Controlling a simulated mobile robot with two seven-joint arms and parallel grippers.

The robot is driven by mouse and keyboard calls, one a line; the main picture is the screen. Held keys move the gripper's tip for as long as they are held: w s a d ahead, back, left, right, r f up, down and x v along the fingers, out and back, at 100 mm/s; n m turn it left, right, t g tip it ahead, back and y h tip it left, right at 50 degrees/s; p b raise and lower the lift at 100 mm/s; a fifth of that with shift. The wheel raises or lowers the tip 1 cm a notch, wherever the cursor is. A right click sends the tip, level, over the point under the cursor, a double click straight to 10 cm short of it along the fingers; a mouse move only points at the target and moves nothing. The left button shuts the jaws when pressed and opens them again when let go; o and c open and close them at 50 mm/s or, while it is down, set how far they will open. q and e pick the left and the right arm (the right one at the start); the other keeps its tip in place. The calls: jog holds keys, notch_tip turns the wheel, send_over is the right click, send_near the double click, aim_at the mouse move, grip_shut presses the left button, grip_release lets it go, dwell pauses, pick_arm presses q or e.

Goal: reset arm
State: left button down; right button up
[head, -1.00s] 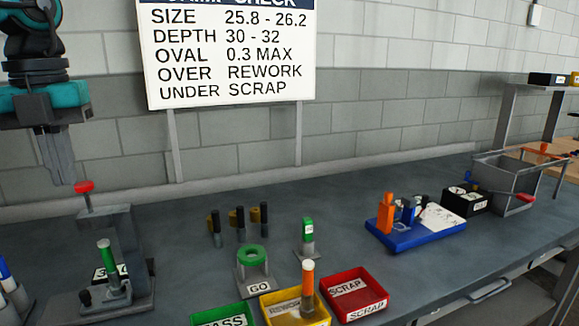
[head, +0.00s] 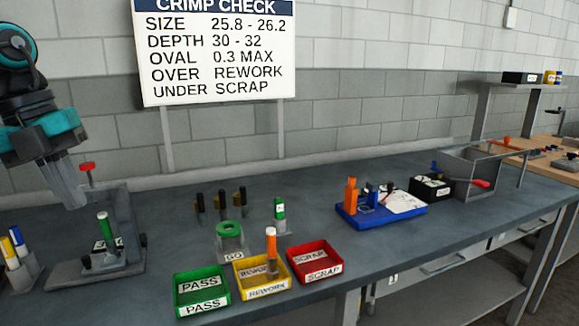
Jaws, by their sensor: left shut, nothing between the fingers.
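My left gripper (head: 72,197) is in the upper left of the head view, pointing down with its fingers together and nothing between them. It hangs in front of and beside the grey press stand with a red knob (head: 87,168). A green tube with a white top (head: 105,228) stands upright in the fixture of that stand, below and to the right of the fingers, apart from them. An orange tube with a white top (head: 271,252) stands upright in the yellow REWORK tray (head: 264,292). My right gripper is out of view.
A green PASS tray (head: 203,305) and a red SCRAP tray (head: 318,271) flank the yellow one. Behind are a green GO ring gauge (head: 230,229) and several dark pegs. A blue tool tray (head: 385,218) lies to the right. A sign (head: 214,48) stands behind the bench.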

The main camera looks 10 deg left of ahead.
pick_arm(q)
notch_tip(320, 180, down, 30)
jog(key=d+n+t+h, duration=0.1)
jog(key=n+t+h, duration=0.4)
jog(key=n+t, duration=0.9)
jog(key=s+d+f+n+g+y, duration=0.2)
jog(key=s+d+f+n, duration=0.3)
jog(key=d+f+n, duration=0.1)
jog(key=s+d+f+n+g+y, duration=0.1)
jog(key=s+d+f+n+y, duration=0.2)
jog(key=s+d+f+n, duration=0.3)
jog(key=d+f+n, duration=0.1)
jog(key=d+f, duration=0.2)
jog(key=d, duration=0.2)
jog(key=shift+g+y, duration=0.3)
jog(key=shift+g, duration=0.1)
